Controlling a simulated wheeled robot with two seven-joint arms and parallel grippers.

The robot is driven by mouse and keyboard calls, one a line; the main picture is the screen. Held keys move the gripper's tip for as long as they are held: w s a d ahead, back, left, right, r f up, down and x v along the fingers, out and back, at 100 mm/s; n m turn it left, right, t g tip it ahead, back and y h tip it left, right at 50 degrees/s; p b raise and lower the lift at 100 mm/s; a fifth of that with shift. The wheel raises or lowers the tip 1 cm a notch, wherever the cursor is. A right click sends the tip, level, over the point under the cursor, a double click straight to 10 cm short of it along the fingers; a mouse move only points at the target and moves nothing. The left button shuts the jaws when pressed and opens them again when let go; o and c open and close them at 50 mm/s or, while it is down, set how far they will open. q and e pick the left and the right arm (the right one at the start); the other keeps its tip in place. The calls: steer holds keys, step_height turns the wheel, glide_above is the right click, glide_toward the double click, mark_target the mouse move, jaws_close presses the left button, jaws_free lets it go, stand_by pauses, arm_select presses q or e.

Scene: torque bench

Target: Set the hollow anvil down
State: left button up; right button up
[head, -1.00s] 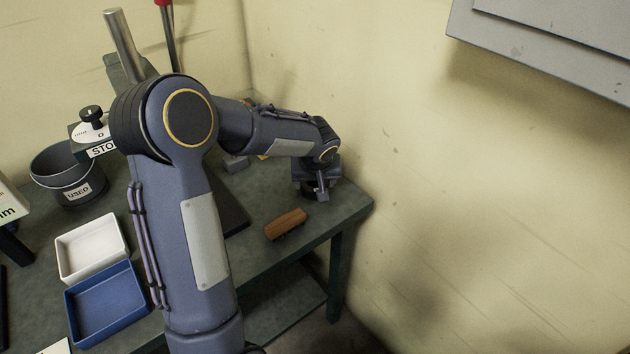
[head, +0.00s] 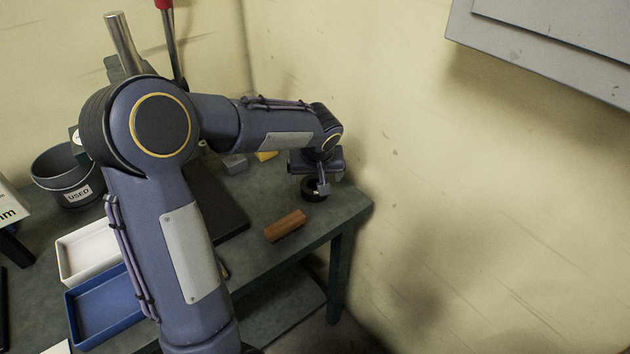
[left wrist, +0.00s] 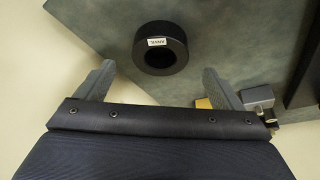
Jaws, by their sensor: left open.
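The hollow anvil, a short black ring with a white "ANVIL" label, stands on the grey-green bench near its right corner in the head view (head: 311,192). It shows whole in the left wrist view (left wrist: 176,38), its round hole facing up. My left gripper (head: 319,184) is open and empty just above the anvil. In the left wrist view its two fingers (left wrist: 158,84) are spread wide, and the ring lies beyond their tips, apart from both. My right gripper is not in view.
A brown wooden block (head: 285,226) lies near the bench's front edge. A grey block (head: 235,163) and a yellow piece (head: 266,156) sit further back. A white tray (head: 75,262), a blue tray (head: 85,336) and a "USED" bucket (head: 60,180) stand left. The wall is close at right.

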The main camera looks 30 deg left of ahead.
arm_select(q)
steer(key=v, duration=0.7)
steer(key=s+d+m+t+h, duration=0.1)
steer(key=s+d+m+h, duration=0.1)
steer(key=s, duration=1)
steer(key=s+d+f+m+h, duration=0.1)
steer(key=s+d+m+h, duration=0.2)
steer(key=s, duration=1)
steer(key=d+h, duration=0.1)
steer(key=d, duration=0.2)
steer(key=shift+d+f+t, duration=0.15)
steer(key=shift+d+t, duration=0.2)
steer(key=shift+t, duration=0.05)
